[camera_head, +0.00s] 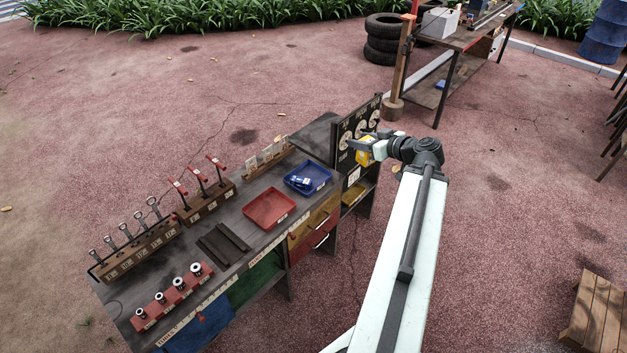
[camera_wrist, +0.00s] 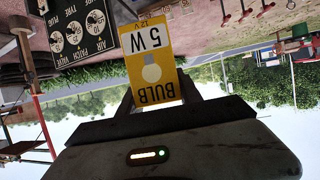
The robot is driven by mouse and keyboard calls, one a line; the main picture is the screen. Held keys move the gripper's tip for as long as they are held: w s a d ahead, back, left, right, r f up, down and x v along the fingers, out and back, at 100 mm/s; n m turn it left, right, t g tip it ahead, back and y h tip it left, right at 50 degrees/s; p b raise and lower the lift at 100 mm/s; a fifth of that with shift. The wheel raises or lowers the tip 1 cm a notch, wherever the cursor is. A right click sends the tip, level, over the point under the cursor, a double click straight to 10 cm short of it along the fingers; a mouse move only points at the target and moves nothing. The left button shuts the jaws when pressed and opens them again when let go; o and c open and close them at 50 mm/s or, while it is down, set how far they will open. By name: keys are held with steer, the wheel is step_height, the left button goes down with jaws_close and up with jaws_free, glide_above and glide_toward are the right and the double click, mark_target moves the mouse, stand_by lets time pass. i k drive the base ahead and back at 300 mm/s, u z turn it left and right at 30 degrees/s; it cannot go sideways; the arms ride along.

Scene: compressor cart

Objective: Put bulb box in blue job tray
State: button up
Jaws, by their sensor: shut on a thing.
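The bulb box (camera_wrist: 152,62) is yellow with a white label reading "BULB 5 W 12V". It appears upside down in the wrist view and is held between the fingers of my gripper (camera_wrist: 158,88). In the head view the bulb box (camera_head: 364,156) is in my gripper (camera_head: 363,146), in front of the black sign board. The blue job tray (camera_head: 308,179) lies on the cart top, to the left of and below my gripper, with small blue and white items inside. My gripper is shut on the box, apart from the tray.
A red tray (camera_head: 269,208) sits beside the blue one. The black board (camera_head: 357,128) with round signs rises at the cart's end. Racks of tools (camera_head: 138,247) and a socket rail (camera_head: 172,297) fill the left side. Tires (camera_head: 383,39) and another table (camera_head: 462,38) stand behind.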

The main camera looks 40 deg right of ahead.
mark_target(315, 174)
steer(key=u, duration=0.05)
steer(key=i, duration=1)
steer(key=z, duration=0.05)
